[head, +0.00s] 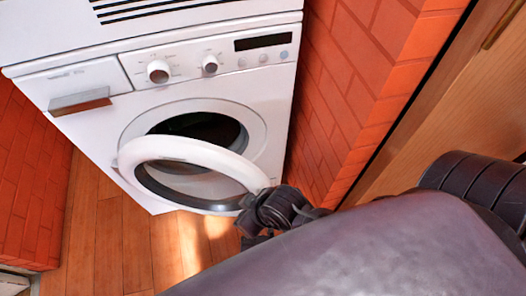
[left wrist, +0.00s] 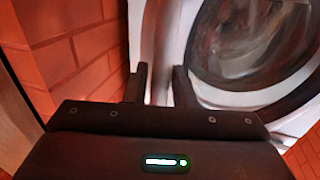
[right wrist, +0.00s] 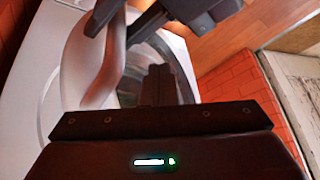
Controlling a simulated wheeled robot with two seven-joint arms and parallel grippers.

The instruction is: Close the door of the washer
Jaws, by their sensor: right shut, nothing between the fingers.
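The white washer (head: 212,78) stands with its round door (head: 150,150) open, swung out in front of the dark drum opening (head: 205,127). Dark gripper parts (head: 272,210) are at the door's lower right edge; which gripper they belong to is unclear. In the left wrist view my left gripper (left wrist: 160,80) has its fingers apart with nothing seen between them; a glazed ring (left wrist: 262,45) fills the right side. In the right wrist view my right gripper (right wrist: 157,82) has its fingers together and empty. The door's pale rim (right wrist: 103,65) is left of them, with dark gripper-like parts above.
A brick wall (head: 345,75) stands close on the washer's right, with a wooden panel (head: 440,95) beyond it. More brick (head: 30,190) is on the left. The wooden floor (head: 115,235) in front is clear at lower left. My large arm link covers the lower right.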

